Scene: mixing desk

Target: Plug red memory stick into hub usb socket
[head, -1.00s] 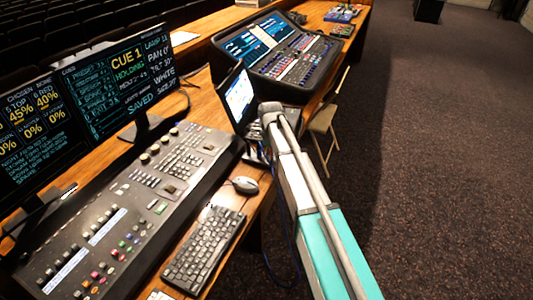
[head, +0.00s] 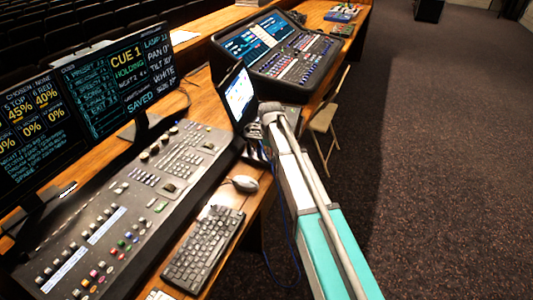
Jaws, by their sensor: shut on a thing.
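My arm reaches from the lower right up to the dark laptop (head: 238,98) on the desk, and its far joint covers part of the laptop. Small grey parts show just left of the arm, below the laptop screen, too small to identify. The red memory stick cannot be seen. The hub and its usb socket cannot be made out either; the area by the laptop is largely hidden.
A lighting console (head: 125,200), a black keyboard (head: 204,248) and a pale mouse (head: 244,184) lie on the wooden desk left of my arm. Monitors (head: 118,85) stand behind. A mixing desk (head: 285,55) is farther back, a folding chair (head: 323,120) right. Carpet (head: 460,190) is clear.

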